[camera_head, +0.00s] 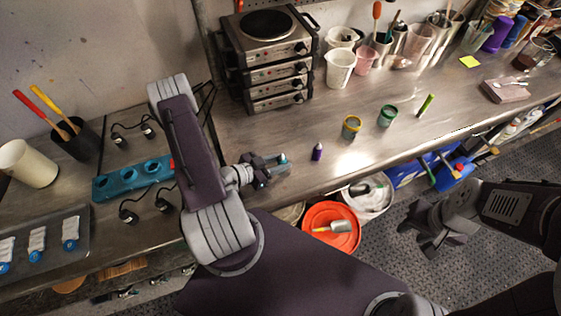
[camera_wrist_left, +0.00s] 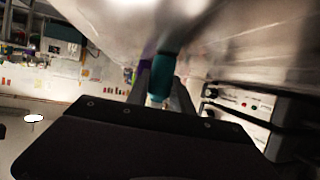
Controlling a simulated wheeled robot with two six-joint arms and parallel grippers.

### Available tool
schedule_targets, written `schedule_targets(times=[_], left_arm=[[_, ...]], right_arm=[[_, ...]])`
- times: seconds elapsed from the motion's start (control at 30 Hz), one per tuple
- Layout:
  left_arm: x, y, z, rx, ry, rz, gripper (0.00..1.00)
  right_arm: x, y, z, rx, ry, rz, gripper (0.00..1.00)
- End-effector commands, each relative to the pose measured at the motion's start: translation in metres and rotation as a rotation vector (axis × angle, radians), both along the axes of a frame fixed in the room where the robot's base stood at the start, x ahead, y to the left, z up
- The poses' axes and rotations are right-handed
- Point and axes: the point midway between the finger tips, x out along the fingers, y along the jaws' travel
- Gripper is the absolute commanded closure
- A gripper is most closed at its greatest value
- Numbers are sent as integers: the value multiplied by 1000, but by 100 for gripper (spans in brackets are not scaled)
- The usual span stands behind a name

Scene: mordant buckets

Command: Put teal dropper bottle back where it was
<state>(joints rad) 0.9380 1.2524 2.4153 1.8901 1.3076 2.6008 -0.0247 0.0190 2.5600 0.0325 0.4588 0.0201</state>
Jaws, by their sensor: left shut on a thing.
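The teal dropper bottle (camera_head: 283,158) is between the fingers of my left gripper (camera_head: 272,167), at the front part of the steel bench. In the left wrist view the teal bottle (camera_wrist_left: 164,68) sits between the two dark fingertips (camera_wrist_left: 160,88), with a paler part below the teal part. My left gripper is shut on it. I cannot tell whether the bottle touches the bench. A purple dropper bottle (camera_head: 317,151) stands upright just to the right of it. My right gripper (camera_head: 418,236) is open and empty, out over the floor beyond the bench edge.
A teal rack with round holes (camera_head: 101,187) lies left of my left arm. Yellow (camera_head: 351,127) and green (camera_head: 387,115) cups stand to the right, near a green marker (camera_head: 426,105). Stacked hotplates (camera_head: 268,60) stand behind. An orange bucket (camera_head: 318,215) is below the bench edge.

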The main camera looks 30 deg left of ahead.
Motion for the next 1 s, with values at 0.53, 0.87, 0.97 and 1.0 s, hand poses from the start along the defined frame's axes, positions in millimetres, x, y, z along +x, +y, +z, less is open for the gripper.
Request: schedule_targets(times=[0.53, 0.87, 0.97, 1.0], left_arm=[[0, 0, -3, 0, 0, 1, 51], [-7, 7, 4, 1, 1, 6, 51], [-22, 15, 10, 1, 1, 9, 51], [-28, 18, 14, 1, 0, 10, 51]], right_arm=[[0, 0, -2, 0, 0, 0, 64], [0, 0, -1, 0, 0, 0, 64], [0, 0, -2, 0, 0, 0, 64], [0, 0, -2, 0, 0, 0, 64]])
